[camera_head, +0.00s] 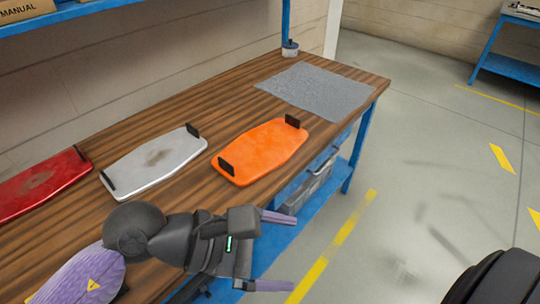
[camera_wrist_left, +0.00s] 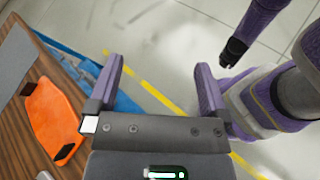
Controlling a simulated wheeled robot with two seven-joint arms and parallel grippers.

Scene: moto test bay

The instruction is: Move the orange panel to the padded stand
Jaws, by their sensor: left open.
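The orange panel (camera_head: 262,150) lies flat on the wooden workbench, with a black upright grip at each end. It also shows at the left of the left wrist view (camera_wrist_left: 52,120). A grey textured pad (camera_head: 318,90) lies flat at the bench's far end, beyond the panel; I see no other padded stand. Part of a grey surface, likely this pad, shows in the left wrist view (camera_wrist_left: 14,58). My left gripper (camera_head: 290,251) is open and empty, off the bench's front edge and nearer me than the panel. Its two purple fingers (camera_wrist_left: 158,75) are apart.
A silver panel (camera_head: 155,160) and a red panel (camera_head: 40,186) lie left of the orange one on the bench (camera_head: 215,118). A small pot (camera_head: 290,48) stands behind the pad. Grey bins (camera_head: 308,185) sit below. Open floor lies to the right.

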